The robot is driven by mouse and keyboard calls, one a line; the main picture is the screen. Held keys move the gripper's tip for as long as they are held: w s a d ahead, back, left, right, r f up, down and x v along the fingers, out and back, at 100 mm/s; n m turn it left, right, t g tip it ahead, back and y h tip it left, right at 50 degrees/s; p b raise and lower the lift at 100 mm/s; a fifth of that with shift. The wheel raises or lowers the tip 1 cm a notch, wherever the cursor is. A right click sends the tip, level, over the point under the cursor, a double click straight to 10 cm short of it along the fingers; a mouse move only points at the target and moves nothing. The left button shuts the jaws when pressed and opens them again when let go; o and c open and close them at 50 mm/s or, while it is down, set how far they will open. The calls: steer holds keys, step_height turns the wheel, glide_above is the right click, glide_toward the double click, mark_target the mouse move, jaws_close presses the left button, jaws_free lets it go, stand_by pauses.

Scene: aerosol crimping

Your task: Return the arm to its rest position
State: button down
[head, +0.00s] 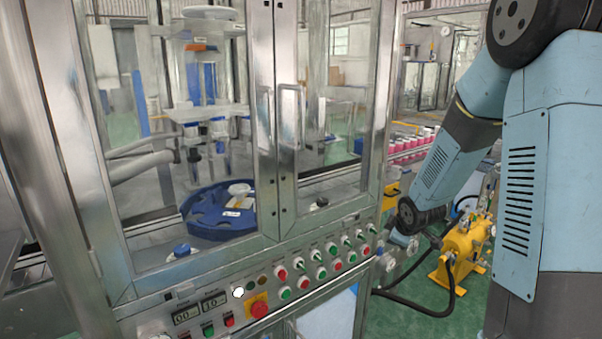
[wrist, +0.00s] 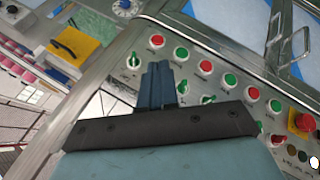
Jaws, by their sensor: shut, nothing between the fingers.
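My gripper (wrist: 158,68) is shut and empty, its two dark blue fingers together in the lower middle of the wrist view. It is in front of the control panel (wrist: 140,40), among the red and green buttons and green selector knobs. I cannot tell whether the fingertips touch a knob. In the head view my gripper (head: 386,260) is small and partly hidden, at the right end of the panel. My blue arm (head: 450,150) reaches down to it from the upper right.
The machine cabinet (head: 265,200) has closed glass doors with metal handles (head: 290,115). Inside is a blue round turntable (head: 215,232). A yellow pump unit (head: 462,250) with black hoses stands on the green floor at right. Pink-and-white cans (head: 410,145) line up behind.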

steer(key=s+r+m+g+h, duration=0.15)
steer(key=s+r+m, duration=0.45)
steer(key=s+r, duration=0.8)
steer(key=s+a+r+m, duration=0.2)
steer(key=s+r+m, duration=0.1)
steer(key=s, duration=0.5)
steer(key=s+a+r+m+y, duration=0.1)
steer(key=s+r+m, duration=0.2)
steer(key=s, duration=0.6)
step_height(320, 180, up, 2)
steer(key=shift+s+a+r, duration=0.2)
steer(key=shift+a, duration=0.15)
steer(key=shift+w+g, duration=0.1)
steer(key=shift+g, duration=0.15)
stand_by(0.4)
